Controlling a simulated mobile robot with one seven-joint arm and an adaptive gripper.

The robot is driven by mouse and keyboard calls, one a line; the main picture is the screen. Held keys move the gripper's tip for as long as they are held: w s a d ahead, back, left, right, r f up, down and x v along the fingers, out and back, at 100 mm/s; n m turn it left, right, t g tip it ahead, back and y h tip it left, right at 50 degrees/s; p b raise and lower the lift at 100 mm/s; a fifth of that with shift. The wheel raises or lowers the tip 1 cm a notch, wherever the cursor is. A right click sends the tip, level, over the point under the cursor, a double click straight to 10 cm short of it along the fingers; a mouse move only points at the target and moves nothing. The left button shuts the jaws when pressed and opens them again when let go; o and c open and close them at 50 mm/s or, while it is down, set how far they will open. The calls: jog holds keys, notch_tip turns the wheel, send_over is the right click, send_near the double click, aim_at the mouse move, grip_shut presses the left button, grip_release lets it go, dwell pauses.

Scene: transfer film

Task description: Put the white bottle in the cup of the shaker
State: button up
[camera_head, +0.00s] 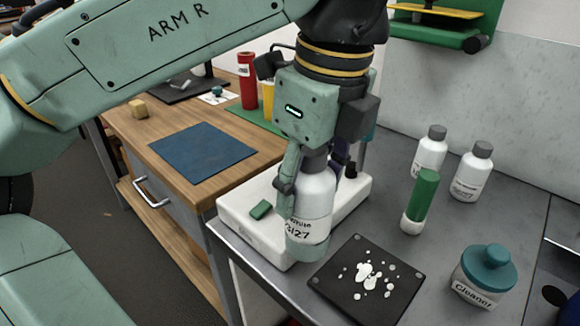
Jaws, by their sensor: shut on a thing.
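My gripper (313,166) points down and is shut on the white bottle (313,198), around its grey-capped upper part. The bottle is upright and has a dark printed label low on its side. The shaker (240,228) is a white box at the near left end of the grey bench, with a green button on top. A teal cup-like ring (307,252) shows at the bottle's lower end, at the shaker's front side. The bottle's base is hidden, and I cannot tell how deep it sits in the cup.
A black plate with white spots (366,280) lies just right of the shaker. Two more white bottles (430,152) (471,175), a green-topped tube (421,202) and a teal-lidded cleaner jar (484,276) stand further right. A wooden desk (150,124) with a blue mat stands left.

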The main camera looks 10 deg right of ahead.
jog(key=shift+s, duration=0.1)
jog(key=shift+w+d+f+p, duration=0.5)
jog(key=shift+w+f, duration=0.35)
jog(key=shift+w, duration=1.65)
jog(key=shift+w+d+f+p, duration=0.45)
jog(key=shift+w+f, duration=0.35)
jog(key=shift+w, duration=1.65)
jog(key=shift+w+d+f+p, duration=0.5)
jog(key=shift+w+f, duration=0.35)
jog(key=shift+w, duration=1.65)
jog(key=shift+f, duration=0.1)
jog(key=shift+f, duration=0.1)
jog(key=o, duration=1.3)
jog(key=r, duration=0.4)
jog(key=s+r+p, duration=0.1)
jog(key=r, duration=0.3)
jog(key=d+r, duration=0.1)
jog(key=r, duration=0.3)
jog(key=shift+s+r+p, duration=0.15)
jog(key=shift+s+p, duration=0.1)
jog(key=shift+p, duration=0.05)
